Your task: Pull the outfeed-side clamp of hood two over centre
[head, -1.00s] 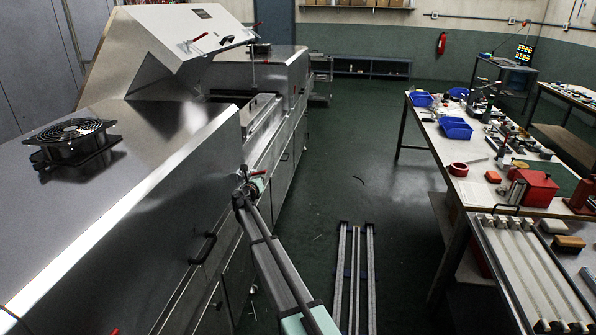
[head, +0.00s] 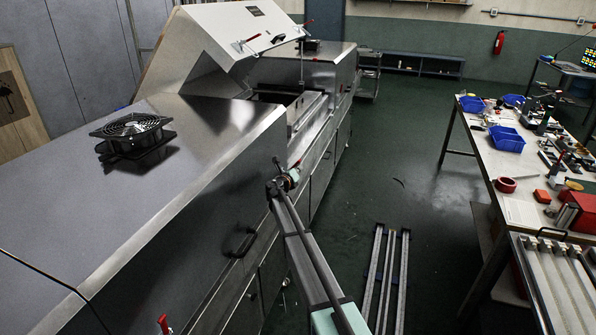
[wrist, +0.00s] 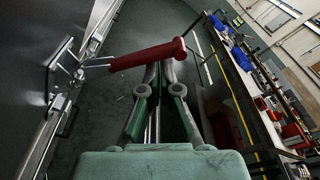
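In the wrist view, a clamp with a red handle (wrist: 148,55) and a bright metal linkage (wrist: 75,68) is fixed to the steel dryer side at left. The handle sticks out to the right, across my gripper's fingertips (wrist: 161,72), and covers part of them. The two green-grey fingers converge there with only a narrow gap; the handle crosses them rather than lying visibly between their pads. In the head view, my gripper (head: 285,183) is beside the dryer's long side, with a small bit of red handle (head: 297,164) at its tip. Contact is too small to confirm.
A raised hood (head: 225,40) with red-handled clamps stands open behind. A fan (head: 132,132) sits on the nearer closed cover (head: 190,110). A black pull handle (head: 243,242) is on the dryer side.

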